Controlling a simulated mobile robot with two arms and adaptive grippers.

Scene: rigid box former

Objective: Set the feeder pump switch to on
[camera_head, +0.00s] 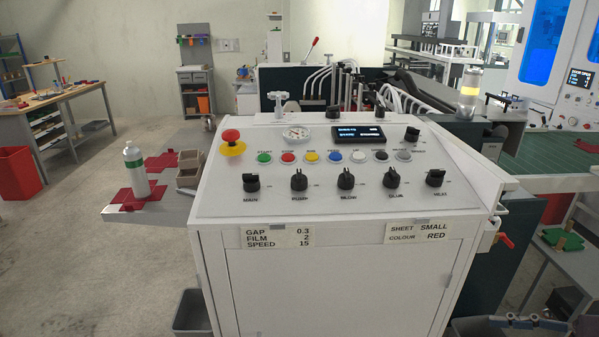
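A white control console (330,205) stands in the middle of the view with a sloping top panel. A row of several black rotary switches runs along the panel's front. The second from the left, with a label that seems to read PUMP, is the pump switch (299,179). Its knob looks roughly upright, but I cannot tell its exact setting from here. To its left is the MAIN switch (251,183), and to its right is the switch labelled BLOW (346,179).
A red emergency button (231,136), several coloured push buttons and a small dark display (358,135) sit behind the switches. A side shelf (155,207) at left holds a bottle (135,165). Open floor lies left; machinery stands behind and right.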

